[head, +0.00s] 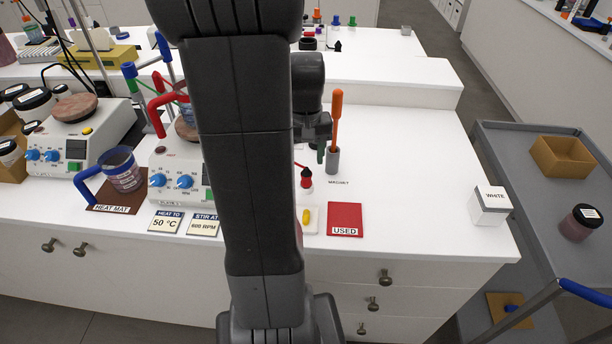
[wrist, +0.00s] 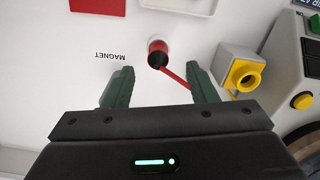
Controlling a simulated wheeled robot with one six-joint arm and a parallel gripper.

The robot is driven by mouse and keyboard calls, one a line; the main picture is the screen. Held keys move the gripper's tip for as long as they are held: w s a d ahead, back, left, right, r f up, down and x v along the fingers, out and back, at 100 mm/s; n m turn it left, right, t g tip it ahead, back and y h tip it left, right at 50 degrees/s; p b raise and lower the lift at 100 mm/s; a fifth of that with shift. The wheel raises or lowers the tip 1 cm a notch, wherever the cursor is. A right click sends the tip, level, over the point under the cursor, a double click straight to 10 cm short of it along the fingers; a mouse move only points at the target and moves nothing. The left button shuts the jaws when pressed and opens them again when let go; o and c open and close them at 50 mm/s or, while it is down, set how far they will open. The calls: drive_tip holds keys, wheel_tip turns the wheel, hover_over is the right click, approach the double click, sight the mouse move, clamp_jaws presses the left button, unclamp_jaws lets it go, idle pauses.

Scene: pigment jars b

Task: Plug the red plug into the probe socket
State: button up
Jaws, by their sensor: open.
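The red plug (wrist: 157,47), red with a dark part, stands on a small white round base in the wrist view. Its red cable (wrist: 174,76) runs down and right, past the right finger. The plug also shows in the head view (head: 306,182), just right of my arm. A grey block with a yellow ring opening (wrist: 242,73), seemingly the probe socket, is right of the plug in the wrist view. It is hidden in the head view. My gripper (wrist: 160,74) is open and empty, its green fingers either side of the cable and short of the plug in the picture.
An orange-handled tool (head: 337,115) stands in a grey holder near the MAGNET label. A red USED mat (head: 345,219) and a white tray with a yellow piece (head: 306,216) lie in front. A hotplate (head: 168,166) is left. The right of the bench is clear up to a white box (head: 489,205).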

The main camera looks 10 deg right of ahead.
sight(306, 171)
drive_tip(key=shift+w+d+f+p, duration=0.1)
drive_tip(key=shift+w+f+p, duration=0.05)
drive_tip(key=shift+f, duration=1.1)
drive_tip(key=shift+w+d+f+p, duration=0.1)
drive_tip(key=shift+f+p, duration=0.05)
drive_tip(key=shift+f, duration=1.15)
drive_tip(key=shift+w+f+p, duration=0.15)
drive_tip(key=shift+f, duration=1.1)
drive_tip(key=c, duration=1.1)
